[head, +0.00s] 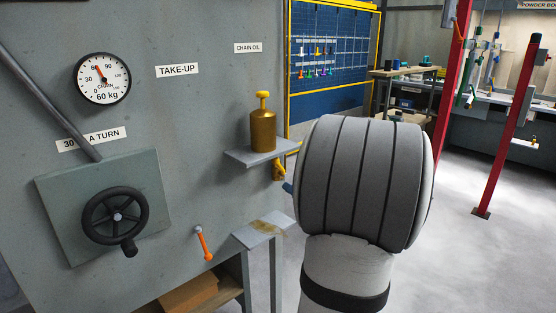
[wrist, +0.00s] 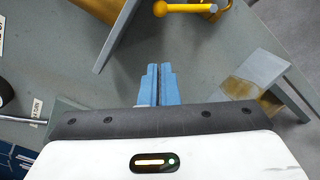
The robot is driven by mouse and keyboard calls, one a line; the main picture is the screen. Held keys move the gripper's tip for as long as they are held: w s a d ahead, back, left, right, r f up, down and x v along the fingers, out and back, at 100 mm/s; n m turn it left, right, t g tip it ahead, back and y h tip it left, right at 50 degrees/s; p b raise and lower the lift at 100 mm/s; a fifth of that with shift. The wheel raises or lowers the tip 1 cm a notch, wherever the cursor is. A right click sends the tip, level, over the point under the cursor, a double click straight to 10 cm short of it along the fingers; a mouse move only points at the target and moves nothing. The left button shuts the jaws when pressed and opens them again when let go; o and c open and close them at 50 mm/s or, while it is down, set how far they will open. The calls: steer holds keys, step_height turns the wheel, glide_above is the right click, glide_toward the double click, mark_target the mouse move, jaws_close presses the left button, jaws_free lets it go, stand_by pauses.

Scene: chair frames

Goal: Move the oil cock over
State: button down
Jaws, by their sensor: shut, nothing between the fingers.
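The oil cock (head: 279,169) is a small yellow lever under the shelf that bears the brass oil pot (head: 263,130). In the wrist view the cock (wrist: 190,8) lies across the top edge, with a round knob at its left end. My gripper (wrist: 159,68) has two blue fingers, shut together and empty. They point toward the cock, with a gap between tips and lever. In the head view only a bit of a blue finger (head: 288,188) shows just below the cock; my arm hides the rest.
The grey shelf (head: 250,157) juts from the panel close to the cock. A lower bracket with a stained top (head: 262,228) stands below. An orange lever (head: 203,243) and a black handwheel (head: 115,216) are on the panel to the left.

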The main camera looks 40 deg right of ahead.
mark_target(280, 167)
steer(key=w+d+r+m+p, duration=0.1)
steer(key=w+d+m, duration=0.1)
steer(key=w, duration=0.7)
steer(key=shift+w+r+m+y+p, duration=0.15)
steer(key=shift+r+m+y+p, duration=0.15)
steer(key=shift+m, duration=0.1)
